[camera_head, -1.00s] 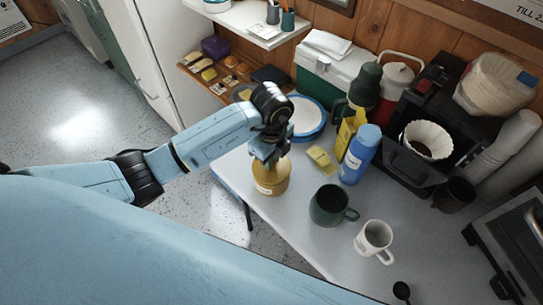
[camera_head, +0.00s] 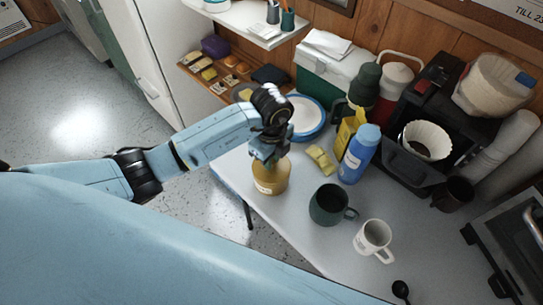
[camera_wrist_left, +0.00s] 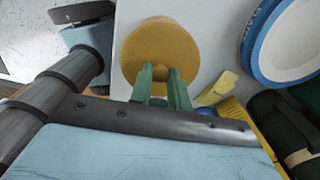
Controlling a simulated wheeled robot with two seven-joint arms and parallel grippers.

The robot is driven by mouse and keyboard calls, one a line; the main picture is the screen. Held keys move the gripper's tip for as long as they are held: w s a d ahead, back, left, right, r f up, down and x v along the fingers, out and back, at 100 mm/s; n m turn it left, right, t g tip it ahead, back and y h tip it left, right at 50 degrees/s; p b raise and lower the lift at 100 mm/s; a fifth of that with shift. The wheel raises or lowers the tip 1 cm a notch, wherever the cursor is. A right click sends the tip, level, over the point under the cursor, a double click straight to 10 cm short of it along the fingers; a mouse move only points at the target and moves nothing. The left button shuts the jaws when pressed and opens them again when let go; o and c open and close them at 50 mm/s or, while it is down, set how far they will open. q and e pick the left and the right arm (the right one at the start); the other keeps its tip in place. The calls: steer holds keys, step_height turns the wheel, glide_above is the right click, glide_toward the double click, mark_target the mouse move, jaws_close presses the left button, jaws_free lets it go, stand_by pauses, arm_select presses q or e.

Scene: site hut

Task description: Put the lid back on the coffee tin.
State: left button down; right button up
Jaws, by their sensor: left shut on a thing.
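The coffee tin (camera_head: 271,183) is a mustard-yellow cylinder with a pale label, upright near the table's left edge. My left gripper (camera_head: 268,158) points down over its top. In the left wrist view the round yellow lid (camera_wrist_left: 158,42) fills the space ahead of the gripper. The green fingers of my left gripper (camera_wrist_left: 161,76) are shut on the small knob at the lid's middle. The lid lies over the tin's mouth, but I cannot tell whether it sits fully down. The lid hides the tin's opening. My right gripper is not in view.
A blue bottle (camera_head: 358,155), a yellow crumpled item (camera_head: 321,158) and a blue-rimmed plate (camera_head: 306,118) stand close to the tin's right and back. A dark green mug (camera_head: 329,205) and a white mug (camera_head: 374,240) stand towards the front. Bare table (camera_head: 290,228) lies between.

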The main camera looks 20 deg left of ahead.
arm_select(q)
steer(key=c, duration=0.8)
jaws_free()
steer(key=shift+o, duration=0.2)
steer(key=shift+r+p, duration=3.45)
steer(key=shift+r, duration=0.1)
steer(key=shift+f, duration=0.1)
steer(key=shift+c, duration=0.3)
jaws_close()
steer(key=shift+f, duration=0.15)
